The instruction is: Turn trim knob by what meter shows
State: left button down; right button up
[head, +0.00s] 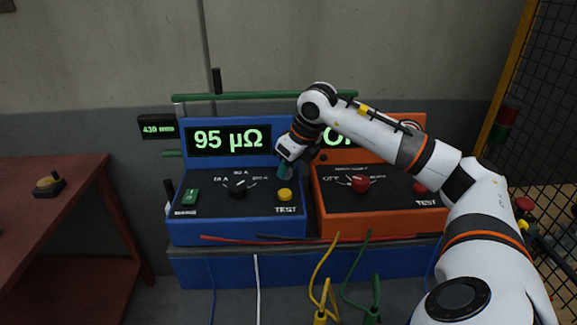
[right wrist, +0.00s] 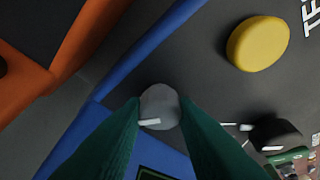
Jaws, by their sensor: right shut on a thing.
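The blue meter (head: 235,228) reads "95 µΩ" on its green-lit display (head: 229,139). It has a black selector knob (head: 237,186) and a yellow TEST button (head: 285,195), which also shows in the right wrist view (right wrist: 257,44). My right gripper (head: 284,172) reaches the upper right of the meter's panel. In the right wrist view its two green fingers (right wrist: 160,118) are shut on a small round grey trim knob (right wrist: 161,103) with a white pointer mark. In the head view the fingers and arm hide this knob. My left gripper is not in view.
An orange instrument (head: 376,222) with a red knob (head: 361,184) stands right of the meter; my right arm partly covers its display. A small display (head: 157,128) reads about "430". Red and black probes lie in front. A red table (head: 60,190) stands left.

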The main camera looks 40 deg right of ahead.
jog(key=shift+r, duration=0.1)
dwell(0.3)
jog(key=o, duration=1)
jog(key=shift+r, duration=0.1)
jog(key=b+v, duration=0.1)
jog(key=v, duration=1)
jog(key=shift+s+r, duration=0.2)
jog(key=shift+r, duration=0.15)
